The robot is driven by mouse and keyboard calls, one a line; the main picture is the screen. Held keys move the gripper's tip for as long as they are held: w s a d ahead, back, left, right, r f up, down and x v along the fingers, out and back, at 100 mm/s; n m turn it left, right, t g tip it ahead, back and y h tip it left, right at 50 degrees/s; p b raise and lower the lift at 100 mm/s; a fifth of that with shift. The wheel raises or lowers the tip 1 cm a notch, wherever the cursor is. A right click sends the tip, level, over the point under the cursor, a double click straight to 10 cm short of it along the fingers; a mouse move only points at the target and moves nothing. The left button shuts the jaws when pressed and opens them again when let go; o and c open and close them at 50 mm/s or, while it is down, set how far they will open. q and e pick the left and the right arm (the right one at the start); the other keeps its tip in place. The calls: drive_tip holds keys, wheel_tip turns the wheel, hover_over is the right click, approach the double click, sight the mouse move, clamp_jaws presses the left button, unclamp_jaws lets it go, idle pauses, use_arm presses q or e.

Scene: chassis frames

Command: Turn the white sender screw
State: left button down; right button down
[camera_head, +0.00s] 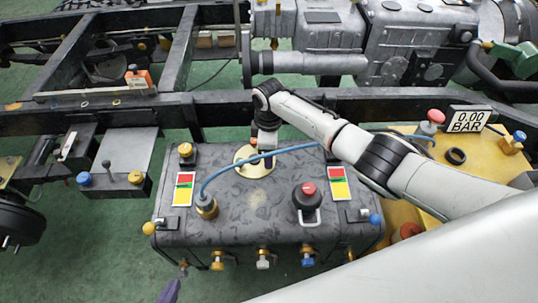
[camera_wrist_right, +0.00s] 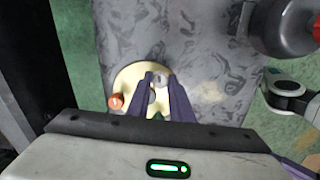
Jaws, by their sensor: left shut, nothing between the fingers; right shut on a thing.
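The sender is a pale yellow disc (camera_wrist_right: 130,78) on top of the grey mottled tank (camera_wrist_right: 220,60); it also shows in the head view (camera_head: 243,156). The small white-grey screw (camera_wrist_right: 161,80) is on the disc, between the purple fingertips of my right gripper (camera_wrist_right: 160,76), which is shut on it. An orange-red screw (camera_wrist_right: 115,101) sits at the disc's left edge in the wrist view, clear of the fingers. In the head view my right arm hides much of the disc and the white screw. My left gripper (camera_head: 168,291) shows only as a purple tip at the bottom edge, shut and empty.
A blue hose (camera_head: 262,155) arches over the tank from a brass fitting (camera_head: 206,206). A red-topped black cap (camera_head: 307,197) stands right of the sender. Several valves line the tank's front.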

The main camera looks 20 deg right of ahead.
idle(0.5)
drive_tip(key=c, duration=1.6)
unclamp_jaws()
drive_tip(key=shift+o, duration=0.2)
wheel_tip(320, 180, up, 10)
drive_tip(key=p, duration=0.1)
drive_tip(key=shift+r, duration=0.2)
